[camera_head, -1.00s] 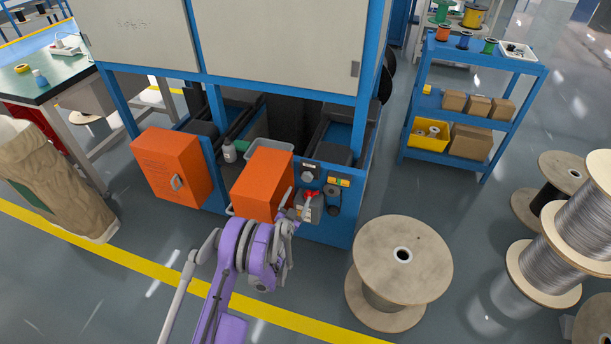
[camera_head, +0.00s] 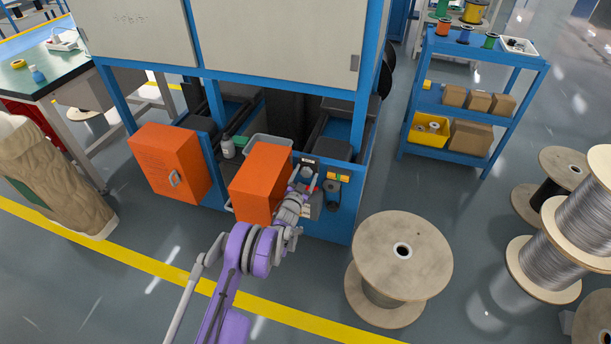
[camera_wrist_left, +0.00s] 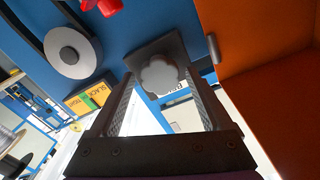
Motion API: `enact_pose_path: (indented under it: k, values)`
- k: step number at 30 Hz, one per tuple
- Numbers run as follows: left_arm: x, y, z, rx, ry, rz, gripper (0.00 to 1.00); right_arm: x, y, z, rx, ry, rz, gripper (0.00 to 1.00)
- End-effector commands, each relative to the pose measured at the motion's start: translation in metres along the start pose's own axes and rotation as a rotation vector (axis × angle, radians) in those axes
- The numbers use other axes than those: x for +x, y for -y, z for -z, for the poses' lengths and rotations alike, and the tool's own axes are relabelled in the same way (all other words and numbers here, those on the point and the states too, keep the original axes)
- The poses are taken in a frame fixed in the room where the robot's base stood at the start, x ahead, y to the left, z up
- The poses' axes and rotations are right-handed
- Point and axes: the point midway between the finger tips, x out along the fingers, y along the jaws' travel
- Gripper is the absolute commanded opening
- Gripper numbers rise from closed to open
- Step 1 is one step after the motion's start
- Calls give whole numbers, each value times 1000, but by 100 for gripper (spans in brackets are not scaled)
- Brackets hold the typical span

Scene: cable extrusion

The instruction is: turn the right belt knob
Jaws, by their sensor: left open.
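The belt knob (camera_wrist_left: 159,76) is grey and lobed, on a dark square plate fixed to the blue machine panel. In the left wrist view it shows between the two fingertips of my left gripper (camera_wrist_left: 162,88), which is open. One finger is on each side of it; I cannot tell whether they touch it. In the head view my left gripper (camera_head: 305,172) is at the panel, just right of the orange box, and its fingers partly hide the knob. My right gripper is out of view.
An orange box (camera_head: 260,183) stands close on the left of the gripper. A grey roller (camera_wrist_left: 73,52) and a red part (camera_wrist_left: 108,6) are on the panel nearby. A large wooden spool (camera_head: 400,254) stands on the floor to the right.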

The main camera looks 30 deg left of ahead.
Motion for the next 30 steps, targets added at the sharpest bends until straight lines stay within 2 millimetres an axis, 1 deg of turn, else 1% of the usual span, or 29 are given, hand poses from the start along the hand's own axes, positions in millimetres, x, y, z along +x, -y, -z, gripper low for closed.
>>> enact_pose_path:
  k: [4, 8, 9, 11, 12, 14, 15, 18, 20, 23, 27, 30]
  values:
    - [0, 0, 0, 0, 0, 0, 82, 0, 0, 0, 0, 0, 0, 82]
    - [0, 0, 0, 0, 0, 0, 59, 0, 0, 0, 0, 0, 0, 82]
    - [0, 0, 0, 0, 0, 0, 51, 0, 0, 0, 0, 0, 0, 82]
    - [0, 0, 0, 0, 0, 0, 41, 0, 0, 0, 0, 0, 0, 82]
    - [0, 0, 0, 0, 0, 0, 33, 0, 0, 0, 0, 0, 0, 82]
    - [0, 0, 0, 0, 0, 0, 23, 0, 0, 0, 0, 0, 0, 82]
    - [0, 0, 0, 0, 0, 0, 15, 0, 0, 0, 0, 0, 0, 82]
    - [0, 0, 0, 0, 0, 0, 0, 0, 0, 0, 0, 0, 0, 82]
    - [0, 0, 0, 2, 0, 0, 0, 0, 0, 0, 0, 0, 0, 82]
    - [0, -1, -2, 42, 1, 0, 0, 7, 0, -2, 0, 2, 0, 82]
    - [0, -2, -4, 177, 1, 0, 0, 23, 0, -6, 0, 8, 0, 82]
    - [0, -2, -3, 264, 0, 0, 0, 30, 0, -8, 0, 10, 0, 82]
